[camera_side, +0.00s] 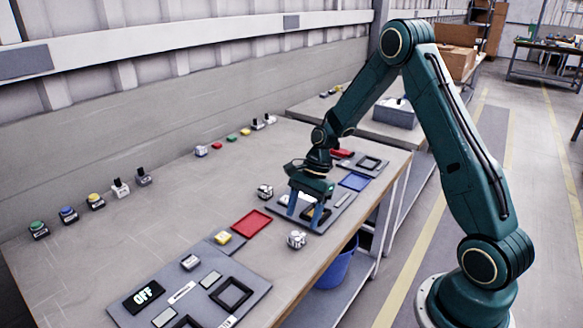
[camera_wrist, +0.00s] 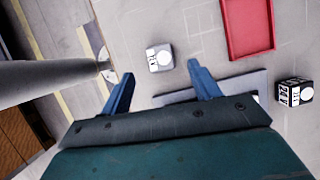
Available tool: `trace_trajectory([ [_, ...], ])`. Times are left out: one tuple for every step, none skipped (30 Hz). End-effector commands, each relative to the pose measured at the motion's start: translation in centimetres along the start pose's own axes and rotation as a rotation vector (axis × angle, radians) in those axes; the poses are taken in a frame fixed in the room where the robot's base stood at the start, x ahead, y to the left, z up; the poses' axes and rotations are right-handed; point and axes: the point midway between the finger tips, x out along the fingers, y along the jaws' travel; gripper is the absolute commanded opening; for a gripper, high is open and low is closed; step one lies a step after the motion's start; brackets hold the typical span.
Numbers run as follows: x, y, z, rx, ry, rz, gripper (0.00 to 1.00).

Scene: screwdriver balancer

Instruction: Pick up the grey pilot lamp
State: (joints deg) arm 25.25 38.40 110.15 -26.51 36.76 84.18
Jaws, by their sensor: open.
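A small pale grey block with a round white top and a dark-lettered label, which looks like the grey pilot lamp (camera_side: 297,240), stands on the table near its front edge. In the wrist view this lamp (camera_wrist: 159,57) shows just beyond the fingertips, roughly centred between them. My gripper (camera_side: 305,220) has blue fingers spread apart over the dark panel, behind the lamp in the side view. In the wrist view my gripper (camera_wrist: 161,73) is open with nothing between its fingers.
A similar block with darker sides (camera_side: 264,191) stands behind the gripper; it shows at the right of the wrist view (camera_wrist: 294,92). A red tray (camera_side: 251,222) lies left of the lamp. Several buttons line the back.

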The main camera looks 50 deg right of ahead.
Motion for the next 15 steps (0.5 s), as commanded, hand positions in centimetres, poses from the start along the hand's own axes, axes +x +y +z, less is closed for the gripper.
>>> trace_trajectory([
  [0.2,0.0,0.0,0.000,0.000,0.001,0.62],
  [0.3,0.0,0.0,0.000,0.000,0.001,0.62],
  [0.3,0.0,0.0,0.000,0.001,0.000,0.62],
  [0.3,0.0,0.0,0.000,0.001,0.000,0.62],
  [0.3,0.0,0.0,0.000,0.001,0.000,0.62],
  [0.3,0.0,0.0,0.000,0.001,0.000,0.62],
  [0.3,0.0,0.0,0.000,0.000,0.000,0.62],
  [0.4,0.0,0.0,0.000,0.000,0.000,0.62],
  [0.5,0.0,0.0,0.000,0.000,0.000,0.62],
  [0.7,0.0,0.0,0.000,0.000,0.001,0.62],
  [0.9,0.0,0.0,0.000,0.000,0.001,0.62],
  [1.2,0.1,0.0,0.000,-0.001,0.003,0.62],
  [1.5,0.1,0.0,0.000,-0.001,0.003,0.62],
  [1.8,0.1,-0.1,0.000,-0.001,0.004,0.62],
  [2.2,0.1,-0.1,0.000,-0.001,0.003,0.62],
])
